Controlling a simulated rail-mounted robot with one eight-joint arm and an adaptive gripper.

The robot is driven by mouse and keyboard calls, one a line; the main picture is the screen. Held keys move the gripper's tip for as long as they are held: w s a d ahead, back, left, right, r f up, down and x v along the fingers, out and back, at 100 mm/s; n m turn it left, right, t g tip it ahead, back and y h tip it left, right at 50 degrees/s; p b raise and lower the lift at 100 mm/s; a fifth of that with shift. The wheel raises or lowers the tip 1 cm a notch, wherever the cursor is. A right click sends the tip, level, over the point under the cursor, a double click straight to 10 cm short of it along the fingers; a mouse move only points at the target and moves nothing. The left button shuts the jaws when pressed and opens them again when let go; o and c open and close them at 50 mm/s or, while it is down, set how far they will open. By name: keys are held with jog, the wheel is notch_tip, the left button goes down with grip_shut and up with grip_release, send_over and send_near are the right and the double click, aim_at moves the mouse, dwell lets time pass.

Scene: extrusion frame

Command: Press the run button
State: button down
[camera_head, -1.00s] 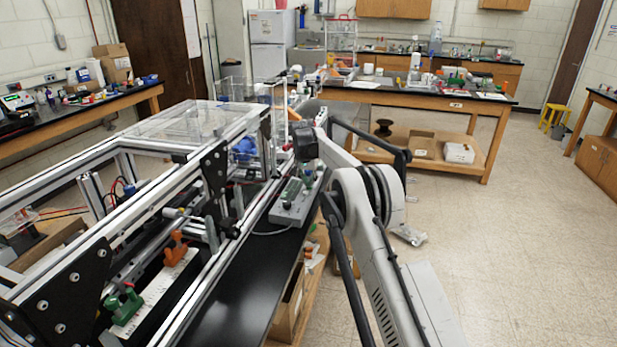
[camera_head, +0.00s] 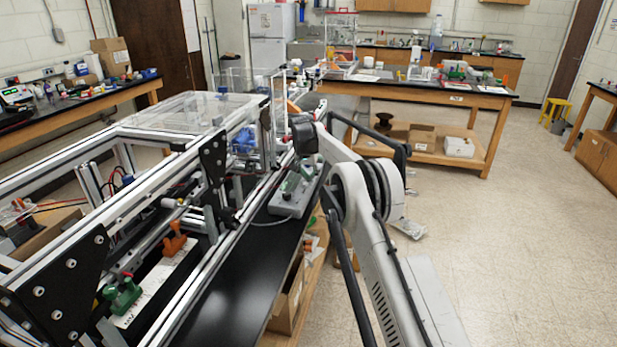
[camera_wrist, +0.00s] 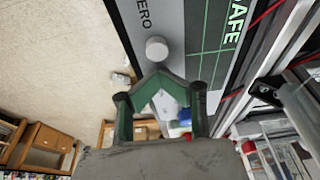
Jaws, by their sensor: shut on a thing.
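A grey control box (camera_head: 288,203) with green parts lies on the black bench, beside the extrusion frame. My arm partly covers that area in the head view, and I cannot make out my gripper there. My gripper (camera_wrist: 159,74) has green-lined fingers with the tips together, just by that button. What it is shut on is not clear, nor whether the tips touch the button. No "run" label is readable.
The aluminium extrusion frame (camera_head: 199,262) runs along the left, with black plates and a clear cover (camera_head: 185,112). The black bench top (camera_head: 245,285) is bare in front of the control box. Open floor (camera_head: 500,240) lies to the right.

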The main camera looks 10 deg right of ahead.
notch_tip(320, 180, up, 4)
jog(key=shift+r+p, duration=0.25)
jog(key=shift+p, duration=0.5)
jog(key=b+v, duration=0.1)
jog(key=v, duration=0.8)
jog(key=shift+r, duration=0.25)
jog(key=shift+s+a, duration=0.1)
